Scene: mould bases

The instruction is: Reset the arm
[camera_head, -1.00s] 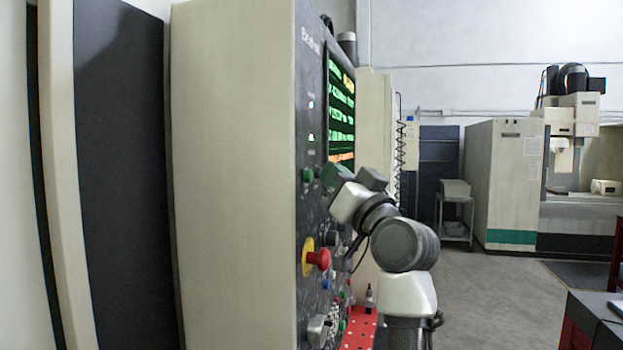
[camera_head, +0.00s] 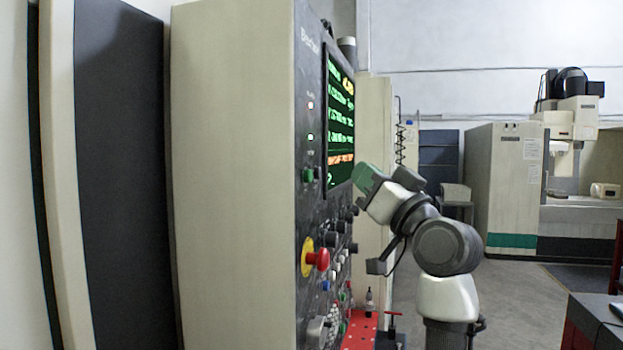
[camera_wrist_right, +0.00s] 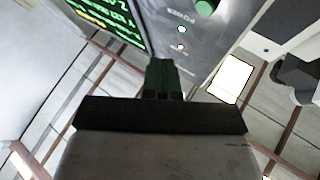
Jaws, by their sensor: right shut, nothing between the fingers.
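My right arm rises from the bottom of the head view, to the right of the machine's control panel (camera_head: 312,215). My right gripper (camera_head: 362,176) has green fingertips and points up and left toward the panel, beside the lower right edge of the lit screen (camera_head: 340,120). In the right wrist view the green fingers (camera_wrist_right: 163,75) are together with nothing between them. Behind them show the screen (camera_wrist_right: 108,18) and a green button (camera_wrist_right: 205,5). A gap seems to lie between fingertips and panel. My left gripper is not in view.
The panel carries a red emergency-stop knob (camera_head: 318,259), a green button (camera_head: 308,175) and several dark knobs. A red perforated shelf (camera_head: 360,330) with a small bottle (camera_head: 369,300) sits below. Another milling machine (camera_head: 505,185) stands at the back right. Open floor lies between.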

